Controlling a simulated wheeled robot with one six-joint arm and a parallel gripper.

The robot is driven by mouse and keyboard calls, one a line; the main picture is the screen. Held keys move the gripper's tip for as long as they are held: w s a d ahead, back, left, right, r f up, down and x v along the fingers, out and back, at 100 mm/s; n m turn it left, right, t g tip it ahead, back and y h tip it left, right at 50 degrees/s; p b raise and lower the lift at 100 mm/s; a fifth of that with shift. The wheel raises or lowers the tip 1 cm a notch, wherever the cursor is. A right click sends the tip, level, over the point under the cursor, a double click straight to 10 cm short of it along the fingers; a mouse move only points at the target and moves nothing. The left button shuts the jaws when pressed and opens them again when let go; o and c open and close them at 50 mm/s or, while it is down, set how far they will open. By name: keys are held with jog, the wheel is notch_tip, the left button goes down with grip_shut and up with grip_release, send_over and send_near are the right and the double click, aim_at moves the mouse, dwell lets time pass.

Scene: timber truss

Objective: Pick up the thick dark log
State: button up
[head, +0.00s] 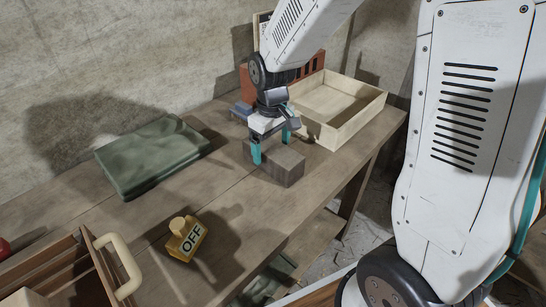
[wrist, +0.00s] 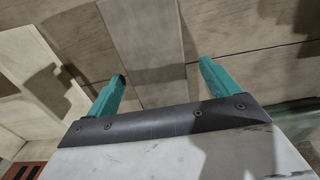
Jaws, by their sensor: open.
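The thick dark log (head: 290,172) is a grey-brown, square-cut block lying on the wooden workbench (head: 232,186), in front of the shallow wooden tray. My gripper (head: 271,149) is pointed down over it, with one teal finger at its left side and the other towards its far right side. In the wrist view the log (wrist: 150,45) shows as a plain grey-brown strip between the two spread teal fingers (wrist: 162,72). The jaws are open, and I see no clear contact. The palm hides the near part of the log in the wrist view.
The open wooden tray (head: 362,118) stands close behind the log. A brick-red object (head: 247,88) is behind my wrist. The bench edge is near.

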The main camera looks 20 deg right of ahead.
aim_at(273, 148)
notch_tip(273, 148, down, 4)
jog(key=shift+d, duration=0.15)
jog(key=c, duration=1.4)
jog(key=shift+o, duration=0.2)
jog(key=shift+w+r, duration=0.1)
